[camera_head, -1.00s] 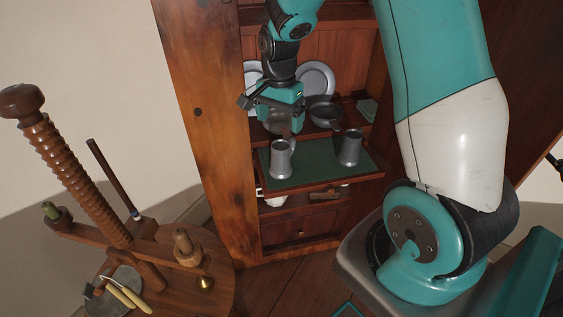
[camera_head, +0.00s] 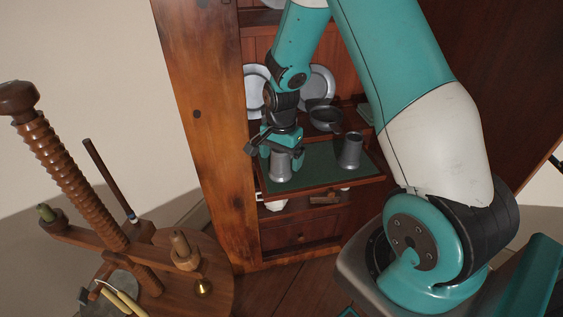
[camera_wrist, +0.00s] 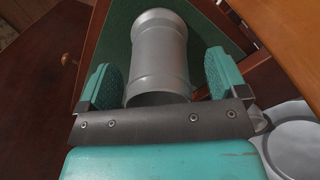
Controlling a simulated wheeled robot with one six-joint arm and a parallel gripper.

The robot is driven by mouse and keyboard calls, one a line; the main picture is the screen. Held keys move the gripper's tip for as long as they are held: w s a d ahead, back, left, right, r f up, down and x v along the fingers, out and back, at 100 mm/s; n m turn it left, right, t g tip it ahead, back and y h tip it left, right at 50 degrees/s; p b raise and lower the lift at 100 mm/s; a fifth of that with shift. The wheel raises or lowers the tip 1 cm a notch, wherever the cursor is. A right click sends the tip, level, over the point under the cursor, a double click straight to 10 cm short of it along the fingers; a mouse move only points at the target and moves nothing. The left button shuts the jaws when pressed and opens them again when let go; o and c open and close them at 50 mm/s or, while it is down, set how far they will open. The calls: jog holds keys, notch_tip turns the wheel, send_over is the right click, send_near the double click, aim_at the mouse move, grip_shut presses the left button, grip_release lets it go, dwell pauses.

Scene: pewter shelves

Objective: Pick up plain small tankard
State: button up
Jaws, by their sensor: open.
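A plain grey tankard (camera_head: 280,167) stands on the green-lined pull-out board (camera_head: 312,176) of the cupboard, at its left side. My gripper (camera_head: 283,157) is at this tankard's upper part, open. In the wrist view the tankard (camera_wrist: 158,55) lies between the two teal finger pads of my gripper (camera_wrist: 161,80), with a gap visible on each side. The tankard's near end is partly hidden behind the gripper body. A second, similar grey tankard (camera_head: 350,152) stands upright on the right of the board. I cannot tell which is called small.
Behind the board stand a dark grey handled bowl (camera_head: 325,118) and upright pewter plates (camera_head: 318,84). A wooden cupboard side (camera_head: 200,115) rises close on the left. A wooden screw press (camera_head: 75,180) stands at the front left. The board is clear between the tankards.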

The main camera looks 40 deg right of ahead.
jog(key=c, duration=1.2)
jog(key=shift+r, duration=0.1)
notch_tip(320, 180, up, 20)
jog(key=p, duration=0.2)
jog(key=shift+p, duration=0.3)
